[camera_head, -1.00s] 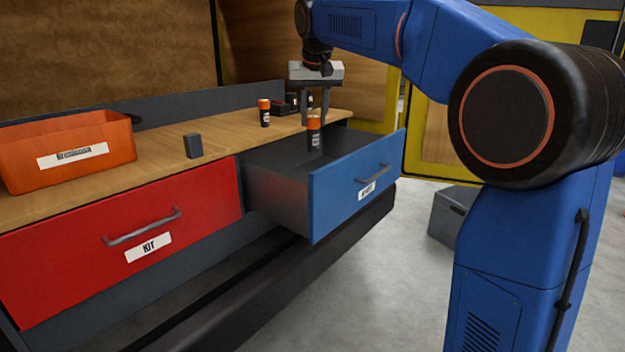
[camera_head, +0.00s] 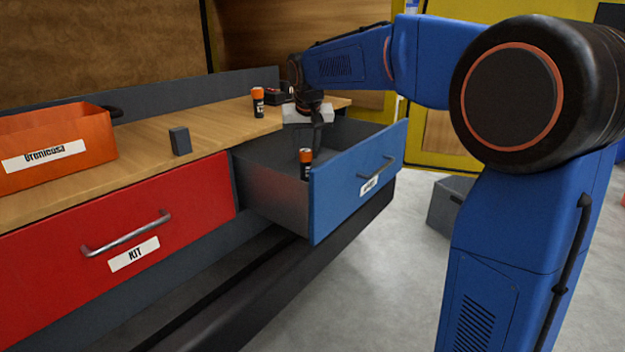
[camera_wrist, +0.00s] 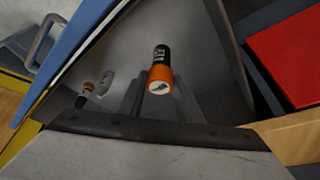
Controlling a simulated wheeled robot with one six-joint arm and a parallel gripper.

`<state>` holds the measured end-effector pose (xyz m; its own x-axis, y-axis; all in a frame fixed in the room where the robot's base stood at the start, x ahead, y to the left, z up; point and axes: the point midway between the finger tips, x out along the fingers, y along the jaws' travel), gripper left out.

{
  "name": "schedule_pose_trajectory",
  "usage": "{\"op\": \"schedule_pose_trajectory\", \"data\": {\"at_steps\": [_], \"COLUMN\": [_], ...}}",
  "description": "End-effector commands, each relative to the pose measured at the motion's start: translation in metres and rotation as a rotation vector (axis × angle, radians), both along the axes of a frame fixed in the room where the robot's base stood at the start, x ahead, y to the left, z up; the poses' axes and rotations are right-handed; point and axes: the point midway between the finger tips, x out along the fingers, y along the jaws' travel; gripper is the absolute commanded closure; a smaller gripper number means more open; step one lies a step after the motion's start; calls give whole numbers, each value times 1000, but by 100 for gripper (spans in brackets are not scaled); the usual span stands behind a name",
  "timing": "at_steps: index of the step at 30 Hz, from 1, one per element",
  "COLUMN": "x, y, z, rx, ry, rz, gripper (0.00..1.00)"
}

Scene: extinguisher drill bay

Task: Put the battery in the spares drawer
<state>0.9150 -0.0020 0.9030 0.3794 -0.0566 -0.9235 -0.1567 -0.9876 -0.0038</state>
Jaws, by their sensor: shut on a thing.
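The battery (camera_head: 305,172) is black with an orange top. It is upright inside the open blue drawer (camera_head: 350,195), behind its front panel. My gripper (camera_head: 311,151) reaches down into the drawer and is shut on the battery's upper part. In the wrist view the battery (camera_wrist: 161,62) shows orange end toward the camera, between my gripper's fingers (camera_wrist: 155,88), above the grey drawer floor (camera_wrist: 215,75). In the head view the front panel hides the battery's lower end, so I cannot tell whether it touches the floor. The drawer's label is too blurred to read surely.
A similar orange-topped battery (camera_head: 258,103) stands on the wooden worktop (camera_head: 215,120) beside a black device (camera_head: 278,94). A small grey block (camera_head: 180,141) and orange bin (camera_head: 55,150) stand further left. The red KIT drawer (camera_head: 190,190) is shut. Small items (camera_wrist: 88,93) show in the wrist view.

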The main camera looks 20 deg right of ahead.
Motion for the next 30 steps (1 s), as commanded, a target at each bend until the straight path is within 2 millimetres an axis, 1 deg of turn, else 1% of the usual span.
{"op": "schedule_pose_trajectory", "data": {"at_steps": [3, 6, 9, 16, 21, 23, 30], "x": [-1, 0, 0, 0, 0, 0, 0], "y": [0, 0, 0, 0, 0, 0, 0], "z": [-21, -37, -50, -64, -86, -92, -94], "rx": [0, 0, 0, 0, -1, -1, 0], "ry": [2, 2, 1, 1, 2, 2, -1], "rz": [1, 1, 1, 1, 0, 0, 0], "gripper": [100, 100, 100, 100, 100, 100, 100]}}
